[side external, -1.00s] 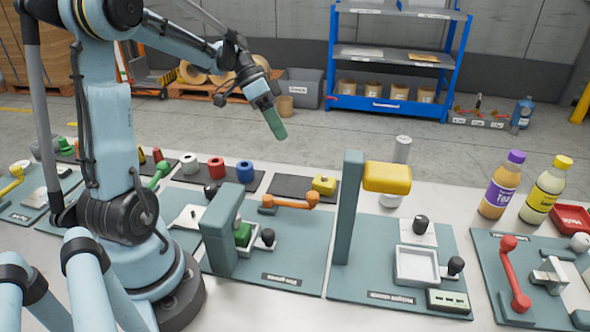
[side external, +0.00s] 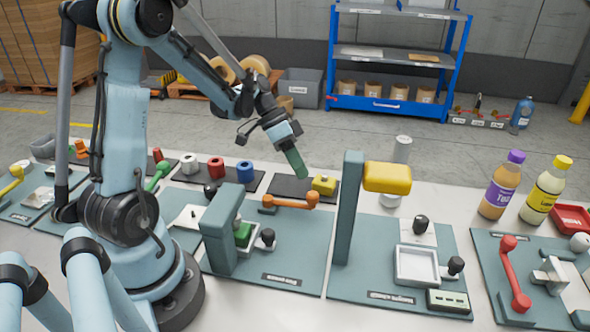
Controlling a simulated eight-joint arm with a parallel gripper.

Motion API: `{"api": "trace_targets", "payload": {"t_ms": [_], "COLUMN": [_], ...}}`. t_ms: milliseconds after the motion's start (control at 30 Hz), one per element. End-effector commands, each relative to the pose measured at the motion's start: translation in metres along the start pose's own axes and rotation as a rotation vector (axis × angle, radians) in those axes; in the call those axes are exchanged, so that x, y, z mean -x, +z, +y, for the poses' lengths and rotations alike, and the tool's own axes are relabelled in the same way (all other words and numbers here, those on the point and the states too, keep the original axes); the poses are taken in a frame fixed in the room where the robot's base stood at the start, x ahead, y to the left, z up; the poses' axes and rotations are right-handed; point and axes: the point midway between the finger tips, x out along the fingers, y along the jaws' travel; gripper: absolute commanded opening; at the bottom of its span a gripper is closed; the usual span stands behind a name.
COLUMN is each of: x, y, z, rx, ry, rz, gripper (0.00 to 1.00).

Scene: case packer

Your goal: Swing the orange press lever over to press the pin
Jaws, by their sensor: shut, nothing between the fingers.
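The orange press lever (side external: 290,203) lies roughly level at the back of the teal press station (side external: 305,255), its knobbed end to the right. A teal press frame (side external: 221,235) stands at the left of that station, with a green block (side external: 243,234) under it and a black knob beside it. I cannot make out the pin. My gripper (side external: 299,170) is shut and empty, pointing down and to the right. It is in the air above and behind the lever, near the yellow block, apart from the lever as far as I can tell.
A tall teal post with a yellow head (side external: 387,178) stands right of the lever. A yellow block (side external: 324,184) sits on a dark mat behind it. White, red and blue spools (side external: 217,168) stand to the left. Two bottles (side external: 502,185) stand at the far right.

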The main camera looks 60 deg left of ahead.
Motion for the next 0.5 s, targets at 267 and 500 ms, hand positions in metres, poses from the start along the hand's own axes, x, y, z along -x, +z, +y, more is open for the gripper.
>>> {"api": "trace_targets", "payload": {"t_ms": [267,500], "x": [-0.019,-0.023], "y": [0.001,0.001], "z": [0.029,0.035], "rx": [-0.001,0.001], "ry": [-0.001,-0.002], "rz": [-0.001,0.0], "gripper": [0.0,0.0]}}
